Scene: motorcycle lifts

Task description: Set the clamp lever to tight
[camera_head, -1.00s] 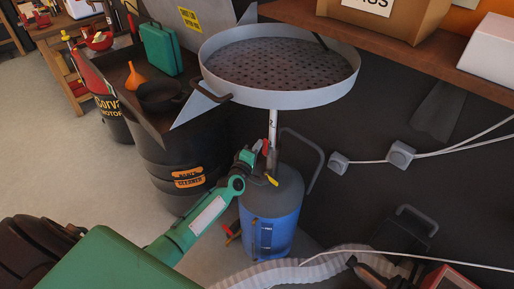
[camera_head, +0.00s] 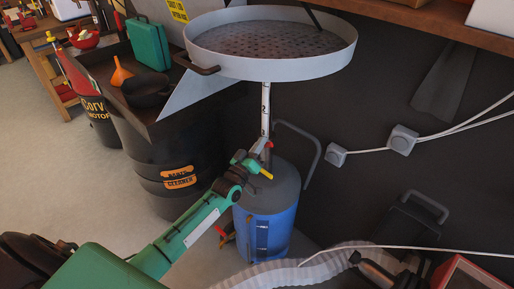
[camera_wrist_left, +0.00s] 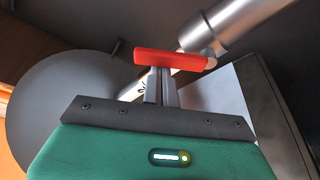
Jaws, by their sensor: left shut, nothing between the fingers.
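The red clamp lever (camera_head: 268,145) sits on the pale upright pole (camera_head: 265,112) under the round drain pan (camera_head: 270,45), above the blue tank (camera_head: 266,225). It is small and partly hidden by my gripper in the head view. In the left wrist view the red lever (camera_wrist_left: 172,58) lies crosswise just beyond my fingertips, with a grey tube (camera_wrist_left: 225,32) behind it. My left gripper (camera_head: 258,157) is shut and empty beside the pole at the lever's height. Its fingers (camera_wrist_left: 160,76) reach the lever's near side; I cannot tell whether they touch it. My right gripper is out of view.
A bent grey handle (camera_head: 312,150) rises to the right. A black drum (camera_head: 165,160) stands at the left. A ribbed pale hose (camera_head: 300,268) lies in front.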

